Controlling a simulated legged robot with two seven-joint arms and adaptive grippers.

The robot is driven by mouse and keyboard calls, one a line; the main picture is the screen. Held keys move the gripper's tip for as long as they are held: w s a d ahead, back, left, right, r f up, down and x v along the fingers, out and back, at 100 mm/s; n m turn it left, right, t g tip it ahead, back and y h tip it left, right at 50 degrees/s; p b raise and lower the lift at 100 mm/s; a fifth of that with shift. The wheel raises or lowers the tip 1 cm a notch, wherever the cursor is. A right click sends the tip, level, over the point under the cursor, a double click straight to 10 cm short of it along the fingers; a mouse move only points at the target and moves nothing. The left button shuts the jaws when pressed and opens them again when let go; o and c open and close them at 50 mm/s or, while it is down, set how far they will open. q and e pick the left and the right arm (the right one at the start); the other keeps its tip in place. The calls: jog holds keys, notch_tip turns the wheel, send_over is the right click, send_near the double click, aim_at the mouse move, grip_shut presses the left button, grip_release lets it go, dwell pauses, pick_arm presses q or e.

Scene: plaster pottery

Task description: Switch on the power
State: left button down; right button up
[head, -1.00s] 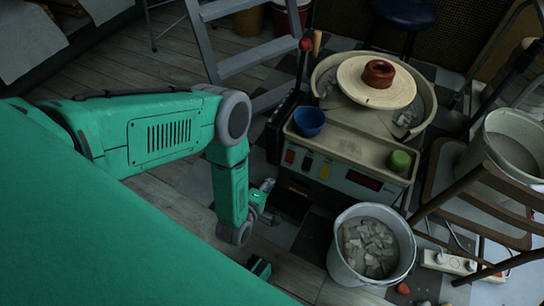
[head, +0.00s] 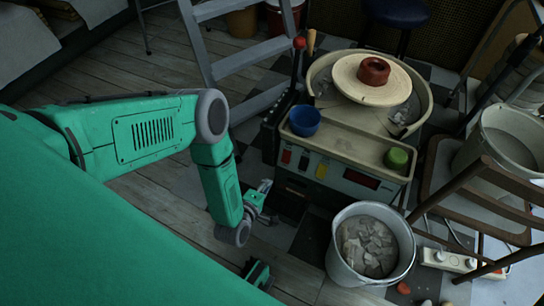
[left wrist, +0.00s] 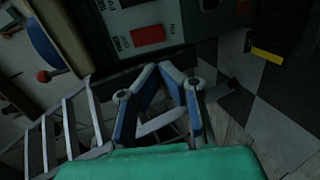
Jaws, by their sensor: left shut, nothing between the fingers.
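The pottery wheel (head: 425,95) has a front control panel with a red switch (head: 287,157), a dark switch, a yellow switch (head: 321,171) and a dark red display (head: 361,179). In the left wrist view, a red switch (left wrist: 148,35) with small printed labels sits just beyond the fingertips. My left gripper (head: 266,187) is low in front of the panel's left end. It also shows in the left wrist view (left wrist: 159,70), shut and empty, apart from the red switch as far as I can see.
A blue bowl (head: 305,120) and a green cup (head: 397,159) stand on the wheel's front tray. A bucket of clay pieces (head: 343,265) stands on the floor in front. A stepladder (head: 232,65) is behind, and a chair (head: 445,195) is at the right.

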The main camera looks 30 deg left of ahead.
aim_at(284, 162)
pick_arm(q)
jog(key=b+x, duration=0.5)
jog(key=x, duration=0.6)
jog(key=shift+w+f, duration=0.2)
jog(key=shift+w+f+b, duration=0.1)
jog(key=shift+w+b, duration=0.2)
jog(key=shift+w, duration=0.3)
jog(key=shift+s, duration=0.1)
